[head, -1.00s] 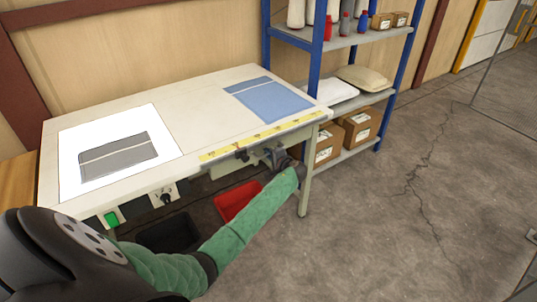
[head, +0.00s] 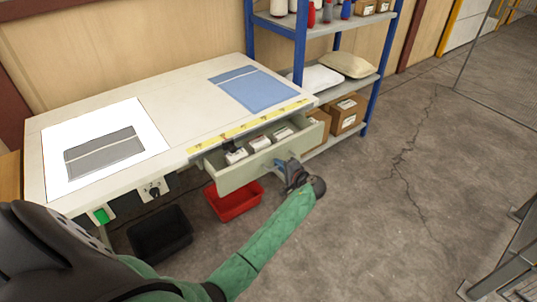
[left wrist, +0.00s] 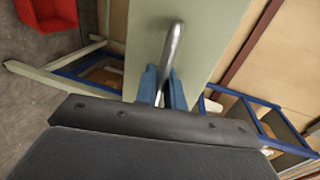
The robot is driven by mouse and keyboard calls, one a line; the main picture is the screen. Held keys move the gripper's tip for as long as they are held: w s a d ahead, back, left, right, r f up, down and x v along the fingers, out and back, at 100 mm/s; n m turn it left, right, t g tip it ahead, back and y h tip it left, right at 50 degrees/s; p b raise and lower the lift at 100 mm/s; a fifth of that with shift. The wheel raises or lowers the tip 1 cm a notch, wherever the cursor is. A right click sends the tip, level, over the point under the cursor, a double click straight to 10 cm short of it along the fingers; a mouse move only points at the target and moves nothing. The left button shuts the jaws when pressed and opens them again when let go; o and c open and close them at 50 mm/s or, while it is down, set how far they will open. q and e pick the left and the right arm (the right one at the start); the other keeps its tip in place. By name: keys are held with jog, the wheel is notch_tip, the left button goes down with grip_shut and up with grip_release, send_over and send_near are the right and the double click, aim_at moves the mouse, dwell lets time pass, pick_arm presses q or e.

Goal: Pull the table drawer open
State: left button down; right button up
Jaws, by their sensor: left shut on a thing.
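The table drawer (head: 240,178) is pulled out from under the front edge of the white table (head: 170,92). Several small white boxes (head: 259,143) lie inside it. My left gripper (head: 286,168) is at the drawer's front. In the left wrist view the gripper's blue fingers (left wrist: 162,88) are shut on the metal drawer handle (left wrist: 172,48), with the pale green drawer front (left wrist: 205,40) behind it. My right gripper is not in view.
A red bin (head: 233,201) and a black bin (head: 160,233) stand on the floor below the table. A blue-post shelf (head: 378,70) with cartons stands to the right. A blue fabric piece (head: 253,90) and a grey one (head: 104,152) lie on the table.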

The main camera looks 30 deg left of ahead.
pick_arm(q)
jog(key=f+v, duration=0.2)
jog(key=v, duration=0.7)
jog(key=shift+s+d, duration=0.3)
jog(key=shift+d, duration=0.15)
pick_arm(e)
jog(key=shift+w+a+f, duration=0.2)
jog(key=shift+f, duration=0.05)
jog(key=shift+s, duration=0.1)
pick_arm(q)
jog(key=c, duration=1.6)
grip_release()
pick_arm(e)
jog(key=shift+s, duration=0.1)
pick_arm(q)
jog(key=shift+b+v, duration=1.05)
jog(key=shift+v, duration=2.85)
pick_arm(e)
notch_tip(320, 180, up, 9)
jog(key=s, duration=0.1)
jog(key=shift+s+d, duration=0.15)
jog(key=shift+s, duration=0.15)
